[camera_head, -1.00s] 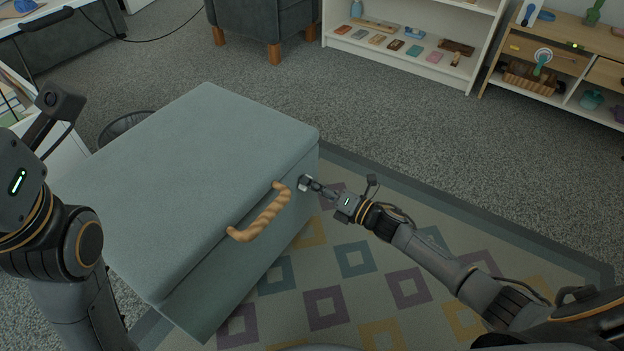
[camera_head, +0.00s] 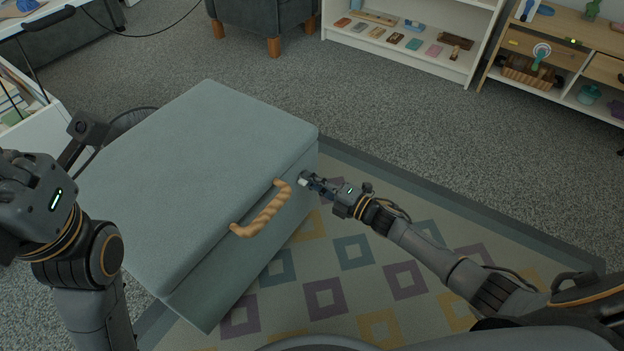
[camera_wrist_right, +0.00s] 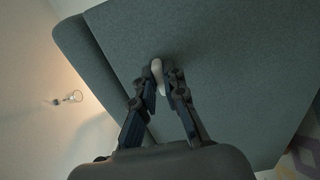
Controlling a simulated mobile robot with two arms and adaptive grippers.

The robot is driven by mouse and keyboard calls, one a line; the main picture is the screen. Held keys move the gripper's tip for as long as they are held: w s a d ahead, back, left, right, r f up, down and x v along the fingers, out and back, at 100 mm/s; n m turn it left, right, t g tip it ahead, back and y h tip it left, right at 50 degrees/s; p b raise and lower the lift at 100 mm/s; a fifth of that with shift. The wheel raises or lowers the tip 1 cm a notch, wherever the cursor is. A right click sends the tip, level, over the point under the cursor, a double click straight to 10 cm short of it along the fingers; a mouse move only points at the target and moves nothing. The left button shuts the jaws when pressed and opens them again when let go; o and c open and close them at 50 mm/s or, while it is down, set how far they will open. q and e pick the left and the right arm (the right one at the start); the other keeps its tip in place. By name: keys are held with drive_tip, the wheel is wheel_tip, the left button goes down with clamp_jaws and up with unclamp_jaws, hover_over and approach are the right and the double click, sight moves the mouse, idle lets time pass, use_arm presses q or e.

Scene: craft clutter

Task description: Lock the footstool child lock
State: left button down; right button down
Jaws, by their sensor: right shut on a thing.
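The blue-grey footstool (camera_head: 200,160) stands on the floor, its lid shut, with a tan rope handle (camera_head: 262,210) at its front edge. A small pale child lock (camera_head: 303,177) is on the footstool's front face, right of the handle near the corner. My right gripper (camera_head: 309,180) is shut on the lock. In the right wrist view the fingertips (camera_wrist_right: 162,80) close around the pale lock piece (camera_wrist_right: 157,68) against the fabric; the fingers partly cover it. My left arm is at the left edge beside the footstool; its fingertips do not show.
A patterned rug (camera_head: 350,290) lies in front of the footstool. A white shelf (camera_head: 400,55) and a wooden cabinet (camera_head: 560,60) with small items stand at the back. A dark armchair (camera_head: 262,18) is behind the footstool. Carpet between them is clear.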

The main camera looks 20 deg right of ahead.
idle(0.3)
drive_tip(key=c, duration=1.4)
unclamp_jaws()
drive_tip(key=v, duration=1.2)
drive_tip(key=shift+d, duration=0.15)
